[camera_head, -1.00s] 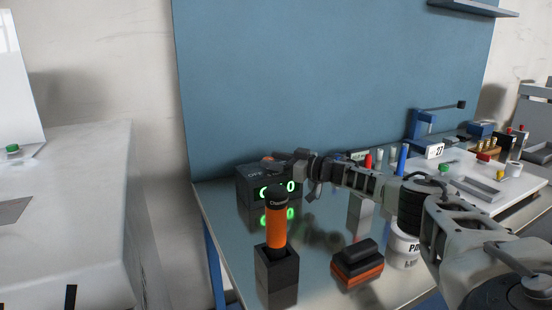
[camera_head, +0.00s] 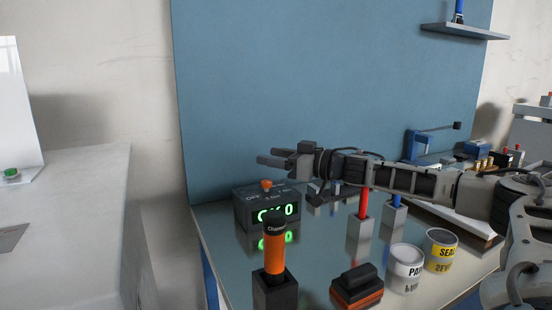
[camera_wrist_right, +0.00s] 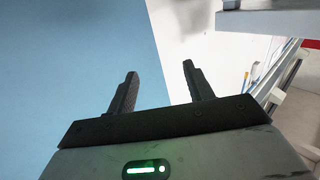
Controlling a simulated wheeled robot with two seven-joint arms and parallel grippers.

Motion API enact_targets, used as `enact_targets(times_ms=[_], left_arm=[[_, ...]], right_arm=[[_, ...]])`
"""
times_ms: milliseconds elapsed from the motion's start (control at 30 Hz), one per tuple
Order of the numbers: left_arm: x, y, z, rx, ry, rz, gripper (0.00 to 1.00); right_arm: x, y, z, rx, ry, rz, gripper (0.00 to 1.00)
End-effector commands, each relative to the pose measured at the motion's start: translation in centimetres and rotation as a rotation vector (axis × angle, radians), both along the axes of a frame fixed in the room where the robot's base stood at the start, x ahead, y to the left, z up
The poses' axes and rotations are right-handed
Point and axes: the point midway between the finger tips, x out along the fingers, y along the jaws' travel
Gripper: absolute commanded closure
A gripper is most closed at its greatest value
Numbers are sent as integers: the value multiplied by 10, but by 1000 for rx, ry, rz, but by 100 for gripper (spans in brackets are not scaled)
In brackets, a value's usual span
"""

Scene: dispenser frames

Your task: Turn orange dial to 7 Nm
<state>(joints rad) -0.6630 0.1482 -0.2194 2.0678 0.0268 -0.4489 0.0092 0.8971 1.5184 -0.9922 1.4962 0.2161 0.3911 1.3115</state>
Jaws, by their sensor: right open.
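A dark grey box (camera_head: 254,216) with a lit green display (camera_head: 286,210) sits at the back left of the bench. A small orange dial (camera_head: 267,184) is on its top, near the printed word OFF. The top of an orange-handled tool (camera_head: 274,250) hides part of the display, so I cannot read it in full. My right gripper (camera_head: 262,161) is above the box, apart from the dial, with its fingers pointing left. In the right wrist view the gripper (camera_wrist_right: 158,88) is open with nothing between its fingers. My left gripper is not in view.
The orange-handled tool stands in a black holder (camera_head: 275,293) in front of the box. A black and orange block (camera_head: 357,288), two labelled cans (camera_head: 405,266) (camera_head: 440,250) and a red tool (camera_head: 363,201) in a grey holder stand to the right. A blue panel (camera_head: 320,80) rises behind.

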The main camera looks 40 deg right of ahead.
Motion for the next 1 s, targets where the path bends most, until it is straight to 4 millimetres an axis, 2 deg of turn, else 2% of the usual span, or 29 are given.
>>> enact_targets(times_ms=[100, 300, 767, 867, 967, 1000], left_arm=[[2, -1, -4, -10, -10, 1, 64], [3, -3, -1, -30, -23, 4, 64], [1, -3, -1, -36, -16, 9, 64], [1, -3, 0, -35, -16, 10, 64], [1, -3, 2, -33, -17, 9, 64], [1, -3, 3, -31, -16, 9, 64]], right_arm=[[-15, 13, 5, -3, 1, 2, 48], [-30, 27, 16, -1, 0, 1, 48], [-33, 34, 21, -11, -7, 11, 48], [-30, 55, 26, -99, -59, 77, 48], [-29, 99, 36, -292, -186, 205, 48], [-30, 119, 41, -394, -260, 264, 48]])
